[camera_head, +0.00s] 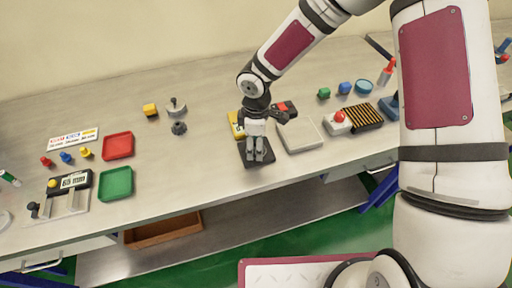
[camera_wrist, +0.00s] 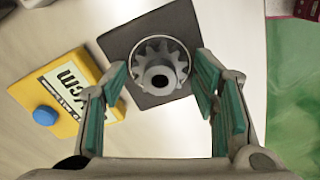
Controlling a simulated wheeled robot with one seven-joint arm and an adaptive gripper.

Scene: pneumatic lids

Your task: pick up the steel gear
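The steel gear (camera_wrist: 159,66) is a grey toothed wheel with a central hub and a dark bore. In the wrist view it lies on a dark square pad (camera_wrist: 126,39), near the far ends of my fingers. My gripper (camera_wrist: 163,90) is open, with a green-padded finger on each side of the gear's near half. I cannot tell whether the fingers touch it. In the head view my gripper (camera_head: 256,157) points down over the dark pad (camera_head: 246,161) near the table's front edge, and the gear is hidden beneath it.
A yellow device with a blue button (camera_wrist: 66,94) stands just left of the pad. In the head view a light grey plate (camera_head: 300,135) and a red-button box (camera_head: 338,122) lie to the right. The table left of the pad, towards the green tray (camera_head: 116,184), is clear.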

